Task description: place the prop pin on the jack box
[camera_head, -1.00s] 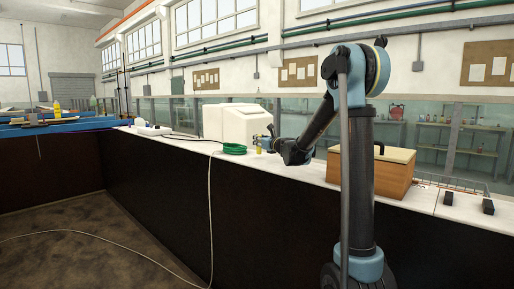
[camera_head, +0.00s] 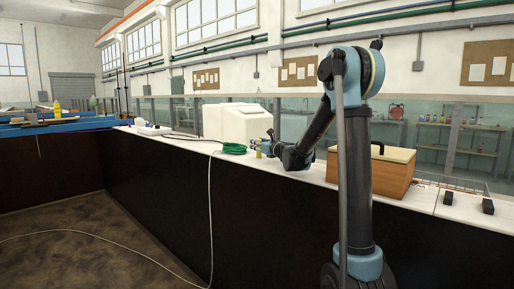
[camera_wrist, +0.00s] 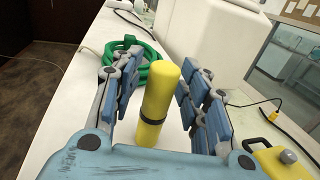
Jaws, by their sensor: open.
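A yellow upright cylinder with a black band, which looks like the prop pin (camera_wrist: 158,105), stands on the white bench top. My gripper (camera_wrist: 165,78) is open, with its blue and grey fingers on either side of the cylinder. I cannot tell whether either finger touches it. In the head view my gripper (camera_head: 264,146) is low over the bench, and a small yellow bit of the cylinder (camera_head: 258,154) shows beside it. A wooden box with a pale lid and black handle (camera_head: 392,181), possibly the jack box, stands to the right on the bench.
A coiled green hose (camera_wrist: 142,62) lies just beyond the cylinder. A large white tank (camera_wrist: 215,40) stands behind it. A yellow case with a grey knob (camera_wrist: 284,160) is close on the right. Two black blocks (camera_head: 480,206) and a wire rack (camera_head: 462,184) are farther right.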

